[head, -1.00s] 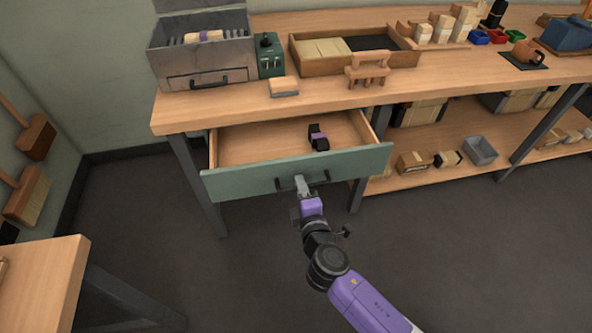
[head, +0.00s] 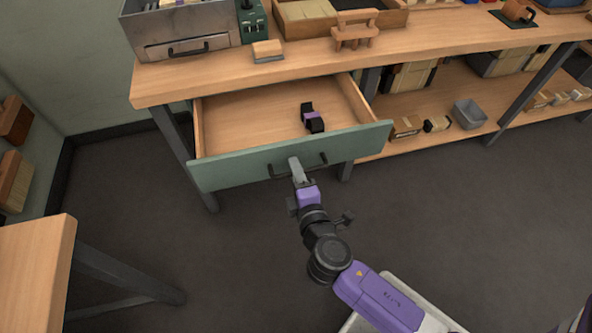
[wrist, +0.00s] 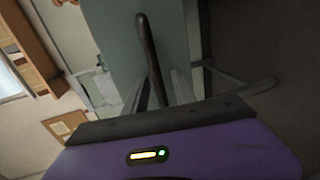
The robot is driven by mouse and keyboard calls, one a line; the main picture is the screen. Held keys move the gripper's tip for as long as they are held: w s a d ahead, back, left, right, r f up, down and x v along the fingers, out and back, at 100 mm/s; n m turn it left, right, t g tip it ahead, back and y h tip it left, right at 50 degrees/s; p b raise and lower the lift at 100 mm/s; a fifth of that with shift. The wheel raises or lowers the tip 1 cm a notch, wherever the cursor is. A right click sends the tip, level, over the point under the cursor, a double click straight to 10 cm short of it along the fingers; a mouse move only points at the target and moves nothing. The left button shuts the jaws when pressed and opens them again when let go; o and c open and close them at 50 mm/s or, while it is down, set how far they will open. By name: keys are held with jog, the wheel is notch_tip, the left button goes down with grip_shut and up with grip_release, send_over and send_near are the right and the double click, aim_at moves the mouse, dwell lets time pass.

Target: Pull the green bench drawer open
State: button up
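The green-fronted bench drawer (head: 235,169) stands well out from under the bench top, its wooden inside showing. Its dark bar handle (head: 313,163) runs across the front; it also shows in the wrist view (wrist: 150,48). My gripper (head: 295,165) is at the middle of this handle. In the wrist view my two grey fingers (wrist: 162,88) lie one on each side of the bar and look shut on it; the contact itself is partly hidden. A black and purple item (head: 312,117) lies inside the drawer, towards its right side.
The wooden bench top (head: 215,82) carries a grey metal chest (head: 185,42), a small block (head: 267,48) and a wooden tray (head: 290,22). A lower shelf (head: 440,139) with boxes is to the right. Another table (head: 35,265) stands at lower left. The dark floor before the drawer is clear.

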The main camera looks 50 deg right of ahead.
jog(key=shift+s, duration=0.1)
jog(key=v, duration=0.7)
jog(key=shift+s+a, duration=0.2)
jog(key=shift+r, duration=0.1)
dwell(0.5)
jog(key=s+a+r+m+t+y+p, duration=0.25)
jog(key=s+a+r+m+y, duration=0.3)
jog(key=a+y, duration=0.35)
jog(key=s+r+m+p, duration=0.5)
jog(key=s+r+p, duration=0.3)
jog(key=s+r, duration=0.4)
notch_tip(320, 180, up, 4)
jog(key=shift+s+d+f+m+g+p, duration=0.1)
jog(key=shift+s+d+m+g+p, duration=0.15)
jog(key=shift+m+g+p, duration=0.1)
